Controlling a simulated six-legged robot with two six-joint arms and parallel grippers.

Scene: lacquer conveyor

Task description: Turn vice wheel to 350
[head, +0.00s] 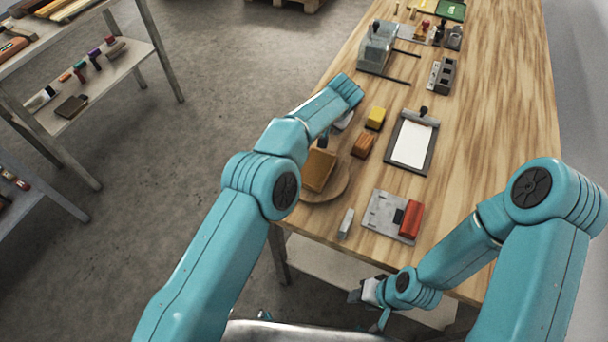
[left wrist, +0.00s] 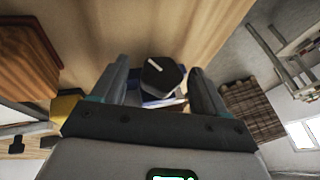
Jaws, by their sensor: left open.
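A dark wheel or knob (left wrist: 163,76) with a white mark on its face shows in the left wrist view, likely the vice wheel. Blue and pale parts (left wrist: 155,101) lie behind it. My left gripper (left wrist: 158,70) is open, with one finger on each side of the wheel; I cannot tell whether they touch it. In the head view my left arm hides most of that gripper, and I cannot make out the wheel. My right gripper (head: 368,292) is low by the bench's near edge, too small to tell open from shut.
The wooden bench (head: 490,100) holds a round board (head: 337,185) with a brown block (head: 319,168), yellow (head: 376,118) and orange (head: 363,145) blocks, a clipboard (head: 411,143) and a grey plate with a red part (head: 410,220). Shelves (head: 120,62) stand left. The bench's right side is clear.

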